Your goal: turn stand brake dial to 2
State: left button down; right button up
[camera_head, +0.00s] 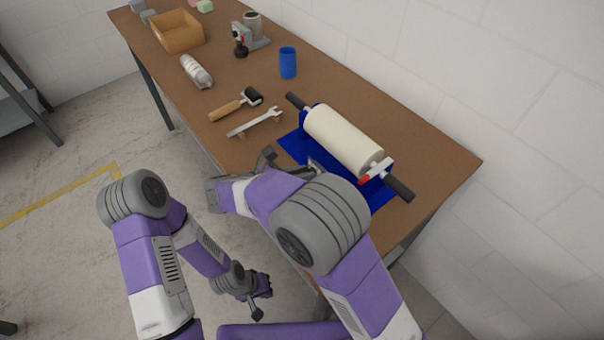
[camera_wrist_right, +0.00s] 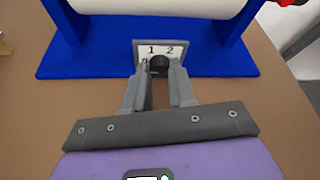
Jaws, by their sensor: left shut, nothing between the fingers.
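The blue stand (camera_head: 292,143) holds a cream roller (camera_head: 343,138) with dark ends on the table's right part. In the right wrist view, the stand (camera_wrist_right: 90,65) carries a white dial plate (camera_wrist_right: 139,45) marked 1 and 2, with another mark partly hidden at left. The black brake dial (camera_wrist_right: 158,70) sits below the numbers, between my right gripper's (camera_wrist_right: 160,66) fingertips. The fingers close around it with no clear gap; its pointer direction is hidden. My left gripper (camera_head: 257,313) is shut and empty, low beside the table.
A red-and-white part (camera_head: 378,172) is at the roller's near end. A wall stands behind.

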grip_shut()
jog(key=shift+s+m, duration=0.1)
jog(key=shift+m, duration=0.3)
jog(key=shift+d+m+t+y, duration=0.1)
jog(key=shift+m+t+y, duration=0.4)
jog(key=shift+m+t, duration=0.15)
jog(key=shift+s+f+m+t+y+b, duration=0.15)
jog(key=shift+m+t+y+b, duration=0.25)
jog(key=shift+m+t+b, duration=0.55)
jog(key=shift+m, duration=0.4)
jog(key=o, duration=0.8)
grip_release()
